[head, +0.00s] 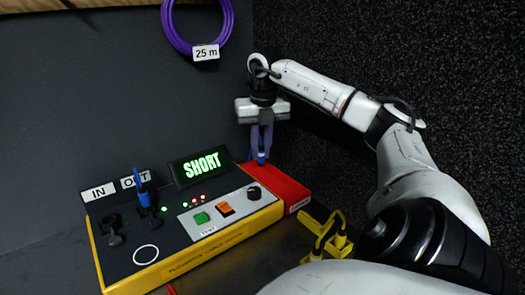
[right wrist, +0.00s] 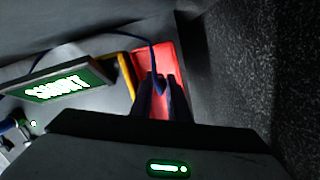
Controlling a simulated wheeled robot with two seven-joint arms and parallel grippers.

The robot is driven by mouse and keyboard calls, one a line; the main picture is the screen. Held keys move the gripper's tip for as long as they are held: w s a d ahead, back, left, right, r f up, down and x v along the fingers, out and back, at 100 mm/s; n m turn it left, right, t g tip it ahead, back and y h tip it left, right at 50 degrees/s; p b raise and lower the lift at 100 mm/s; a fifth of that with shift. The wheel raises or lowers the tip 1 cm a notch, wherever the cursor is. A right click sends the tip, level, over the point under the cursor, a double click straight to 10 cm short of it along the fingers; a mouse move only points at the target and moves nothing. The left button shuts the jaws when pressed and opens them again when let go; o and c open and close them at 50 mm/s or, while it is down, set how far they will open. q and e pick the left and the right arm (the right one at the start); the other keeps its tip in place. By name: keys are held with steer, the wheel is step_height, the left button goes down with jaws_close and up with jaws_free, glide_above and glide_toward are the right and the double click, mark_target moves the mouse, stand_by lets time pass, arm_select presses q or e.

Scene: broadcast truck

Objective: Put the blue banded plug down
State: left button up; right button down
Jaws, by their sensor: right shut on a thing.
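My right gripper (head: 261,150) points down and is shut on the blue banded plug (head: 261,158), just above the red tray (head: 285,184) behind the tester's right end. Only a little of the plug shows below the fingers. I cannot tell whether it touches the tray. In the right wrist view the fingers (right wrist: 161,98) are over the red tray (right wrist: 168,60), and a blue cable (right wrist: 153,58) runs from between them to the upper left. My left gripper is not in view.
The yellow-edged cable tester (head: 190,245) has a lit screen reading SHORT (head: 202,166). A blue plug (head: 142,190) stands upright at its OUT socket. A purple cable coil (head: 172,38) hangs on the wall. Yellow items (head: 335,240) lie right of the tester. A dark speckled wall rises at right.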

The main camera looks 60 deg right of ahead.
mark_target(261, 166)
steer(key=shift+f+b, duration=0.3)
steer(key=shift+f, duration=0.45)
step_height(261, 166, down, 3)
steer(key=shift+r+b, duration=0.1)
steer(key=shift+b, duration=0.55)
steer(key=shift+r, duration=0.1)
steer(key=c, duration=2.1)
jaws_free()
steer(key=shift+f, duration=0.2)
steer(key=o, duration=0.4)
steer(key=shift+r, duration=0.1)
